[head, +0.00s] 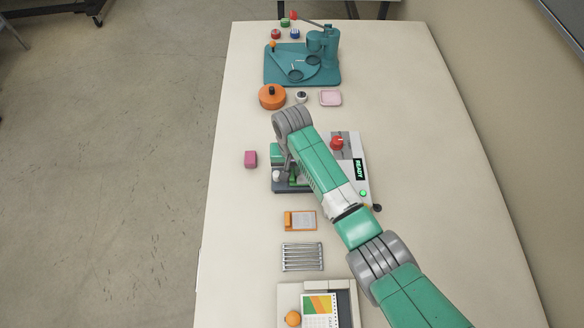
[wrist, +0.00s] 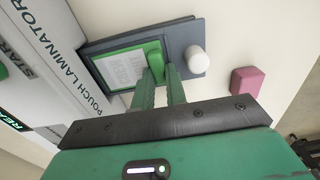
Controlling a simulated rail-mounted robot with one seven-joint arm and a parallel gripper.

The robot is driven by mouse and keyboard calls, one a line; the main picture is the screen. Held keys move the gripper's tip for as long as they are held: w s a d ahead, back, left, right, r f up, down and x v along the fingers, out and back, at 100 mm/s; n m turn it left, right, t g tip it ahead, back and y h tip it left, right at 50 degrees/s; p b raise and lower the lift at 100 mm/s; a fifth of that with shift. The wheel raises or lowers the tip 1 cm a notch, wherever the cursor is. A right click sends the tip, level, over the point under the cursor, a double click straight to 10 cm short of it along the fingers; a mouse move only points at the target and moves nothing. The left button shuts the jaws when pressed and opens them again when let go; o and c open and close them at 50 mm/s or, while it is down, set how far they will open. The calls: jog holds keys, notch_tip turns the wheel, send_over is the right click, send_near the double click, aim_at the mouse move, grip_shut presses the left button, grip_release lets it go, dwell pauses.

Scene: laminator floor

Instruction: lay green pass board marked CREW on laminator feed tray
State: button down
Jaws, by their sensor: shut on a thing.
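The green pass board (wrist: 128,64) shows in the wrist view, with a white printed card face and a thicker green block at one end. Its print is too small to read. My gripper (wrist: 163,76) is shut on that green block. The board is over the dark grey feed tray (wrist: 186,32) of the pouch laminator (wrist: 52,52); I cannot tell whether it touches the tray. A white round knob (wrist: 196,60) stands on the tray beside the board. In the head view the laminator (head: 352,148) shows a lit READY sign, and my arm hides most of the board and the tray (head: 284,189).
A pink block (head: 250,159) lies left of the tray. An orange board with a card (head: 300,221) and a metal rack (head: 302,257) lie nearer. An orange pot (head: 272,96) and a teal machine (head: 302,64) stand farther back. The table's left strip is clear.

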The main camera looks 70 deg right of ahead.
aim_at(292, 171)
jog(key=c, duration=1.4)
grip_release()
jog(key=shift+f, duration=0.1)
jog(key=shift+c, duration=0.2)
notch_tip(292, 171, up, 12)
jog(key=p, duration=0.2)
jog(key=shift+r, duration=0.2)
jog(key=shift+w, duration=0.1)
